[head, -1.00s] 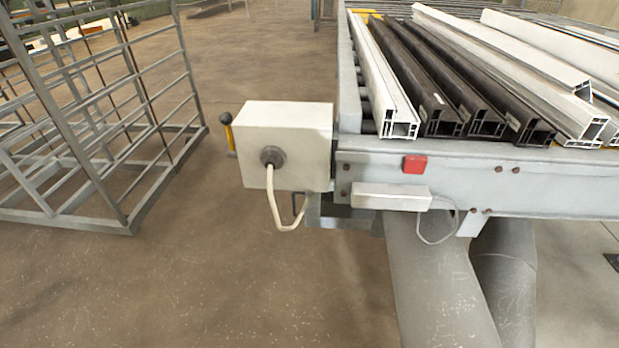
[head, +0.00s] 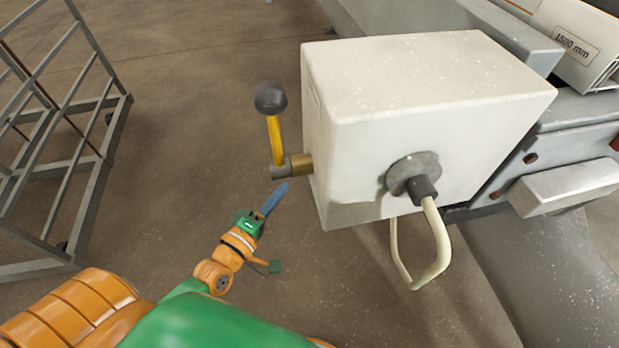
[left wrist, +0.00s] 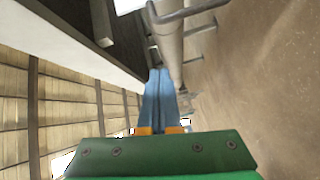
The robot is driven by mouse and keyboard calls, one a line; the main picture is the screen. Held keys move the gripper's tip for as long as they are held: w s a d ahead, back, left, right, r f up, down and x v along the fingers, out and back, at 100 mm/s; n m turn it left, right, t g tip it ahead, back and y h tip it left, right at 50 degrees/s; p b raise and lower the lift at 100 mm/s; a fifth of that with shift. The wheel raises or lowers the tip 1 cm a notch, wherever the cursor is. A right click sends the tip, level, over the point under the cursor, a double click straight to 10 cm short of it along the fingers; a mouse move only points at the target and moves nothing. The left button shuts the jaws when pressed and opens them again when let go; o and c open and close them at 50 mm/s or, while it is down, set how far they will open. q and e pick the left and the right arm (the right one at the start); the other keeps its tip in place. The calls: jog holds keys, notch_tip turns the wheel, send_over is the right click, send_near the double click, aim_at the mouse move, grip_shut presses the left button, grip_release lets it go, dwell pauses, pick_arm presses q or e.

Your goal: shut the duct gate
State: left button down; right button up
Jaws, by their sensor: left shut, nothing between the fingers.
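A yellow lever (head: 275,138) with a dark ball knob (head: 270,98) stands nearly upright on a brass pivot (head: 298,166) on the left side of a white box (head: 430,110). I take this lever to be the gate's handle; the gate itself cannot be made out. My left gripper (head: 283,187) is just below the pivot in the head view, its blue fingers shut and empty. Whether it touches the lever cannot be told. In the left wrist view the shut blue fingers (left wrist: 160,85) point ahead. My right gripper is out of view.
A cable (head: 435,250) loops below the box from a grey gland. A grey bench frame with profiles (head: 590,40) and a large grey duct (head: 560,270) are at the right. A metal rack (head: 75,150) stands at the left. Floor between rack and box is clear.

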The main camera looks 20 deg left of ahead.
pick_arm(q)
jog(key=w+d+f, duration=0.1)
jog(key=w+d, duration=0.3)
jog(key=w, duration=0.2)
jog(key=shift+w+d+f, duration=0.15)
jog(key=shift+d+f, duration=0.1)
